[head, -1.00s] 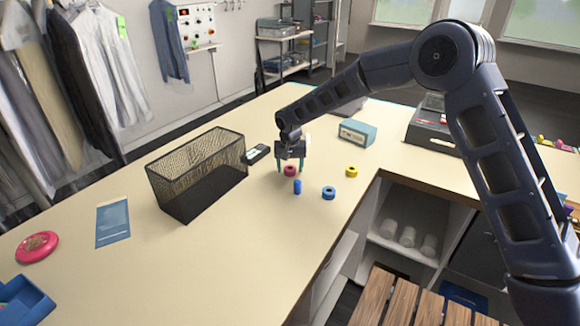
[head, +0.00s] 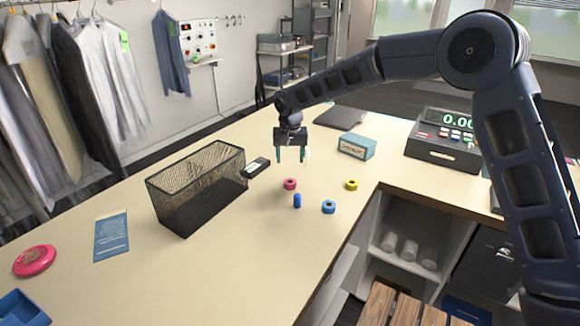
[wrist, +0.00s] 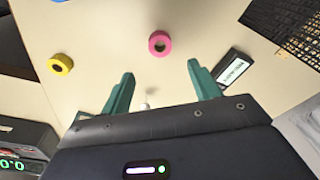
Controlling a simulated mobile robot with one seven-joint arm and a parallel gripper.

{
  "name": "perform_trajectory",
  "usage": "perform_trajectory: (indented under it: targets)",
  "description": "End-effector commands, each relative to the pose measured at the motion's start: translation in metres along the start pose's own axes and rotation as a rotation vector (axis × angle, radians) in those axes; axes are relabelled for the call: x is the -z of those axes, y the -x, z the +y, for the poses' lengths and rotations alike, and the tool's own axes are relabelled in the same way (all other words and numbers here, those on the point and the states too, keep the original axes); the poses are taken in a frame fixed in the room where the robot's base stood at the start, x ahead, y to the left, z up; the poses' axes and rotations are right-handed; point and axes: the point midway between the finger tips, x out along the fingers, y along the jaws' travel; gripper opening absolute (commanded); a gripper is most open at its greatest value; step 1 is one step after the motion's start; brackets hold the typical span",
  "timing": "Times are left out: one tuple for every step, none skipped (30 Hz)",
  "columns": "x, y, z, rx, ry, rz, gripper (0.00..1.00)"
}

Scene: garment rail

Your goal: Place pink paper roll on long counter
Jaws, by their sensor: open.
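The pink paper roll (head: 290,184) lies on the long counter (head: 250,240), just behind a small blue cylinder. It also shows in the wrist view (wrist: 160,43), beyond the fingertips and clear of them. My gripper (head: 291,160) is open and empty above the counter, a little behind and above the pink roll.
A yellow roll (head: 351,184), a blue roll (head: 328,207) and a blue cylinder (head: 297,201) lie close by. A black mesh basket (head: 200,190) stands left, with a dark handheld device (head: 256,167) beside it. A teal box (head: 356,146) stands right.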

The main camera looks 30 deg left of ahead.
Motion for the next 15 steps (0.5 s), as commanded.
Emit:
perform_trajectory:
  targets:
    - [0.0, 0.005, 0.0, 0.0, 0.0, 0.0, 0.62]
    - [0.0, 0.007, 0.0, 0.0, 0.0, 0.0, 0.62]
    - [0.0, 0.009, 0.0, 0.0, 0.0, 0.001, 0.62]
    - [0.0, 0.01, 0.0, 0.001, 0.0, 0.001, 0.62]
    - [0.0, 0.011, 0.0, 0.001, 0.0, 0.001, 0.62]
    - [0.0, 0.012, 0.0, 0.001, 0.0, 0.001, 0.62]
    - [0.0, 0.013, 0.0, 0.001, 0.0, 0.001, 0.62]
    - [0.0, 0.013, 0.0, 0.001, 0.0, 0.001, 0.62]
    - [0.0, 0.013, 0.0, 0.0, 0.0, 0.0, 0.62]
    - [0.0, 0.013, 0.0, 0.0, 0.0, 0.0, 0.62]
    - [0.0, 0.013, 0.0, 0.0, 0.0, 0.0, 0.62]
    - [0.0, 0.013, 0.0, 0.0, 0.0, 0.0, 0.62]
    - [0.0, 0.013, 0.001, 0.0, -0.001, 0.001, 0.62]
    - [0.001, 0.014, 0.003, 0.0, -0.002, 0.002, 0.62]
    - [0.002, 0.017, 0.007, -0.001, -0.004, 0.003, 0.62]
